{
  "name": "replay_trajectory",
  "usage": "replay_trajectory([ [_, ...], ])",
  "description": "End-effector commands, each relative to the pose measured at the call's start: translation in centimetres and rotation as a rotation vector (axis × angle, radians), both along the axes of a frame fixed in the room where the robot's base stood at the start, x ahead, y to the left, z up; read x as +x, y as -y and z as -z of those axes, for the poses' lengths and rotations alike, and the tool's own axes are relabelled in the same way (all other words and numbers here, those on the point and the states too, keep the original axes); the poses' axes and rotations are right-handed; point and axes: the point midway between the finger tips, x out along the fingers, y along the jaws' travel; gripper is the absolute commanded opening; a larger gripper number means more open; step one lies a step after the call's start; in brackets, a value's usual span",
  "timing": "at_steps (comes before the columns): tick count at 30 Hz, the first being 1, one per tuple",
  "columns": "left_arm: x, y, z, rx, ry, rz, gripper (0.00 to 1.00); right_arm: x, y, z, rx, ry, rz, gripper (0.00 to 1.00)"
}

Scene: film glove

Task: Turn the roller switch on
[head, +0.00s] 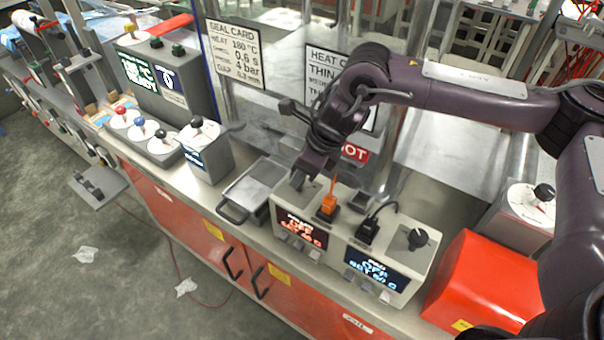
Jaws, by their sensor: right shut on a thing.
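No label reading "roller" is legible to me. A pale two-channel control box (385,247) stands on the bench, with a red-lettered display (299,229) on the left and a blue-lettered one (376,269) on the right that reads OFF. A black rotary knob (418,238) is on its right end. My right gripper (299,179) points down at the box's left end and is shut on a small dark knob there, mostly hidden by the fingers. An orange plug (328,203) and a black plug (368,229) stand between the two knobs. My left gripper is not in view.
A metal tray (251,190) lies left of the box. A red cover (476,281) stands close on its right. Another knob unit (530,204) is behind that. Farther left are a grey control unit (206,155) and several coloured levers. Signs hang on the clear panel behind.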

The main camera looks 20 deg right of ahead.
Motion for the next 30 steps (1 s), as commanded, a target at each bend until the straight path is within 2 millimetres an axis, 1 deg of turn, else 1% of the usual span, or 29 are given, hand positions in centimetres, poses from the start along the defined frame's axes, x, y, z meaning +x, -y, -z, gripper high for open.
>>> replay_trajectory([
  [1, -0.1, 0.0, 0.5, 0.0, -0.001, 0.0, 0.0, -0.1, -0.1, 0.3, 0.001, 0.002, 0.04, 0.09],
  [6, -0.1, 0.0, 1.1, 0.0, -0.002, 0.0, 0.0, -0.1, -0.3, 0.2, 0.002, 0.001, 0.201, 0.09],
  [14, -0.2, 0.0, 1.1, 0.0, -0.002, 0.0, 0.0, -0.2, -0.5, -0.1, 0.001, 0.002, 0.447, 0.09],
  [20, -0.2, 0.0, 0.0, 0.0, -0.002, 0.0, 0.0, -0.3, -0.6, -0.4, 0.0, 0.0, 0.632, 0.09],
  [30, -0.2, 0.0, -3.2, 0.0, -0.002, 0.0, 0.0, -0.3, -0.7, -0.5, 0.0, 0.0, 0.88, 0.09],
])
